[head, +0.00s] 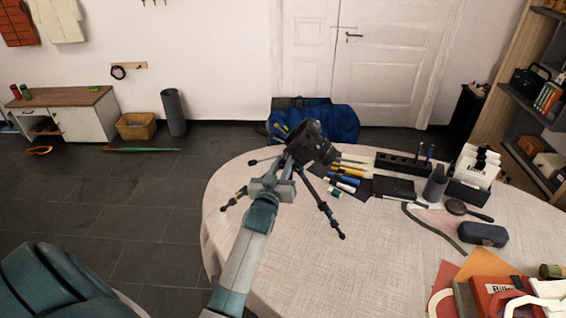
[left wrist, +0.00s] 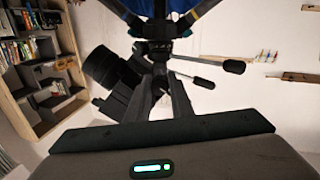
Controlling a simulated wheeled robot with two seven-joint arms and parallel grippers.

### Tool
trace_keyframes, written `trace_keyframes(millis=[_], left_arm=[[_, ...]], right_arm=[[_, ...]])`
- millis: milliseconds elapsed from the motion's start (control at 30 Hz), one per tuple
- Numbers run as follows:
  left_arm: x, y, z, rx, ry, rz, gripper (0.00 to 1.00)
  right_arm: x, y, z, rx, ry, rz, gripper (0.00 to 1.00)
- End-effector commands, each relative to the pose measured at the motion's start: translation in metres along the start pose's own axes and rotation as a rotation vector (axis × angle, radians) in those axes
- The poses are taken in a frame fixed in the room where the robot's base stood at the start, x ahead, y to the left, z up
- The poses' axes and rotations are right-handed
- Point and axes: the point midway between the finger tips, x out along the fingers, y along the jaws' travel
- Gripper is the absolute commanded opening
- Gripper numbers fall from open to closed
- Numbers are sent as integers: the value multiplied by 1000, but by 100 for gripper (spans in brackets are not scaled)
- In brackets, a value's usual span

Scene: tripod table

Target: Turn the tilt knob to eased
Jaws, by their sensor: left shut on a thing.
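A black camera (head: 313,143) sits tilted on the head of a small black tripod (head: 327,212) on the round table (head: 300,255). In the left wrist view the camera (left wrist: 108,72) is left of the tripod head (left wrist: 158,48), and two handles with dark grips (left wrist: 234,65) stick out to the right. My left gripper (head: 285,170) is at the tripod head, just below the camera. Its fingers (left wrist: 163,82) are shut on a small part there, apparently the tilt knob, which they mostly hide. I cannot read the knob's setting. My right gripper is not in view.
Pens (head: 345,180), a dark pen rack (head: 403,163), a grey case (head: 483,234) and a brush (head: 468,210) lie right of the tripod. A red box (head: 490,292) stands at the front right. The table's front middle is clear.

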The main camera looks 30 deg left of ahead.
Motion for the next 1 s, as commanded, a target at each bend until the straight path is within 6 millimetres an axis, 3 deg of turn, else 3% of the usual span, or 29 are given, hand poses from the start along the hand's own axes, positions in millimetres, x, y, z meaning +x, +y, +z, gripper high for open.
trace_keyframes(millis=[700, 1000], left_arm=[[0, 2, -1, 673, 2, 1, 0], [0, 2, 0, 865, 2, 0, 0]], right_arm=[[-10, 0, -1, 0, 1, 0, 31], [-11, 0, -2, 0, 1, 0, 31]])
